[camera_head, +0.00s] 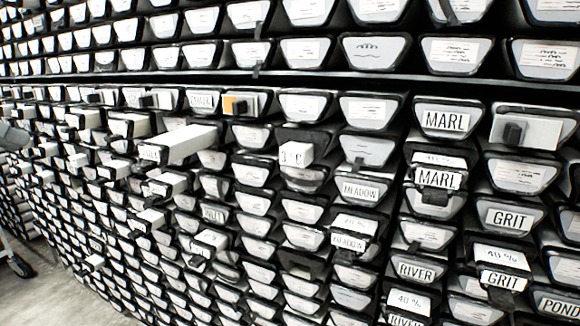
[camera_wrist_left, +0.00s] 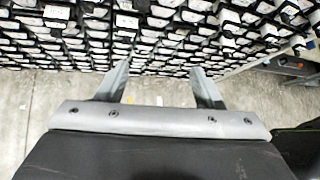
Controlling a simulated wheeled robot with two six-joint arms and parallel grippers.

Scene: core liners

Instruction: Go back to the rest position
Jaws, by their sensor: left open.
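My left gripper shows in the left wrist view (camera_wrist_left: 160,67). Its two grey fingers stand wide apart with nothing between them, over bare floor and facing the rack. In the head view a small grey piece at the far left edge looks like part of it, mostly cut off. My right gripper is in neither view. The tall rack of core liners (camera_head: 350,190) fills the head view, with rows of black-rimmed trays and pale end faces. Some ends carry labels such as MARL (camera_head: 445,121), GRIT (camera_head: 508,218) and MEADOW (camera_head: 361,190).
Several liners stick out of the rack, among them a long white one (camera_head: 185,143). An orange-marked block (camera_head: 236,105) sits in one slot. A dark wheel (camera_head: 20,266) stands on the grey floor (camera_head: 60,295) at lower left. Open floor (camera_wrist_left: 30,100) lies before the rack.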

